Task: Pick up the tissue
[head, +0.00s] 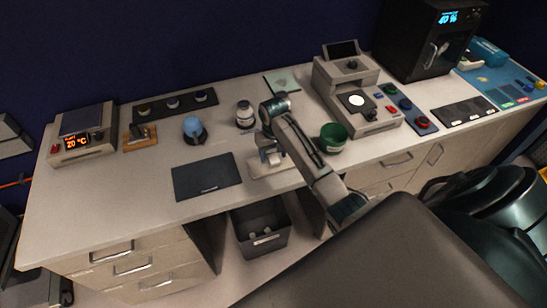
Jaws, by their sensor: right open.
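A pale, greenish flat square (287,80) lies at the back of the bench with a lighter patch on it. It may be the tissue, but it is too small to tell. My right gripper (270,158) points down, open, over a whitish flat pad (262,170) near the bench's front edge. The gripper and wrist partly cover this pad, and I cannot tell whether anything lies between the fingers. My left gripper is not in view.
A green bowl (333,137) stands right of my gripper, and a white jar (245,114) and blue round-topped item (194,129) stand left. A dark mat (207,177) lies at the front. A grey bin (260,232) stands below. A beige instrument (352,100) occupies the right.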

